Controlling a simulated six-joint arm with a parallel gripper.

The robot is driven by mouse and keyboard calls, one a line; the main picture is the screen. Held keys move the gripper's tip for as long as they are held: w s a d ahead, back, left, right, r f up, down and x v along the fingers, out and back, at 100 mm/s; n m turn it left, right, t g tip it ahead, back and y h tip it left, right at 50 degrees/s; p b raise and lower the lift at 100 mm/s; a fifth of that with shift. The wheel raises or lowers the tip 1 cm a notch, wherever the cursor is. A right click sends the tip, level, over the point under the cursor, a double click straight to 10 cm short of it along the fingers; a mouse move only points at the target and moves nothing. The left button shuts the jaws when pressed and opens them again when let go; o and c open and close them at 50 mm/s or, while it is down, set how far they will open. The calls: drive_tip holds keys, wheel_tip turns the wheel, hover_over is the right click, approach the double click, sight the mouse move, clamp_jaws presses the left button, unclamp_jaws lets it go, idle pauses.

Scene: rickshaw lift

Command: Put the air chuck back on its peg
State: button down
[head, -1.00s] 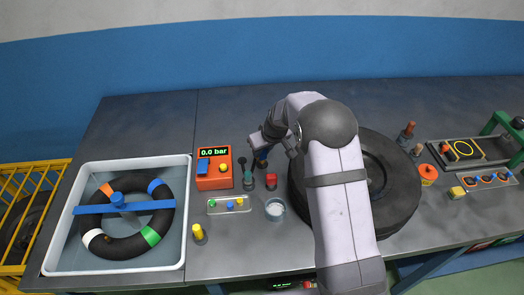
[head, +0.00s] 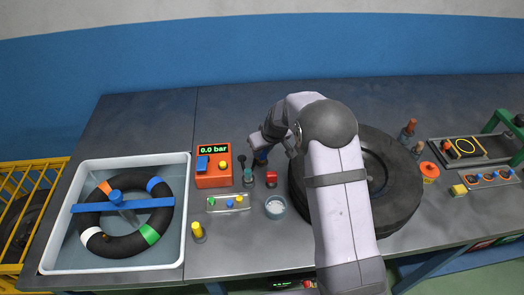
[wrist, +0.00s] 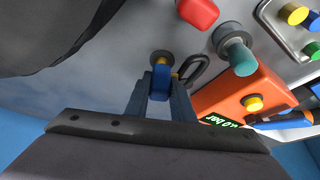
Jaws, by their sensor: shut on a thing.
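My gripper (wrist: 160,92) is shut on a blue piece (wrist: 160,80), which I take to be the air chuck. In the head view my gripper (head: 261,153) is low over the bench, just right of the orange gauge box, and the blue piece (head: 261,160) barely shows beneath it. In the wrist view a dark round part (wrist: 162,57) is at the far end of the blue piece, and a dark loop (wrist: 196,70) lies beside it. The fingers and blue piece hide the contact, so I cannot tell whether the chuck is on its peg.
The orange gauge box (head: 213,178) reads 0.0 bar. A teal-topped post (head: 248,176) and a red-capped item (head: 271,178) stand close by. A glass dish (head: 275,207) is in front, a large tyre (head: 400,190) to the right, a water tub (head: 60,262) to the left.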

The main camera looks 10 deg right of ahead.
drive_tip(key=c, duration=1.2)
unclamp_jaws()
drive_tip(key=shift+f, duration=0.1)
drive_tip(key=shift+r+p, duration=2.15)
drive_tip(key=shift+r, duration=1.4)
drive_tip(key=s+d+r+m+g, duration=0.1)
drive_tip(key=s+d, duration=0.1)
drive_tip(key=s, duration=1)
drive_tip(key=s+d+r+m+g+h, duration=0.1)
drive_tip(key=s+d+m+g, duration=0.1)
drive_tip(key=s, duration=0.9)
drive_tip(key=s+d+r+m+g, duration=0.1)
drive_tip(key=s+d, duration=0.2)
drive_tip(key=s, duration=0.9)
drive_tip(key=shift+s+r+m+h, duration=0.3)
drive_tip(key=shift+r+h, duration=0.1)
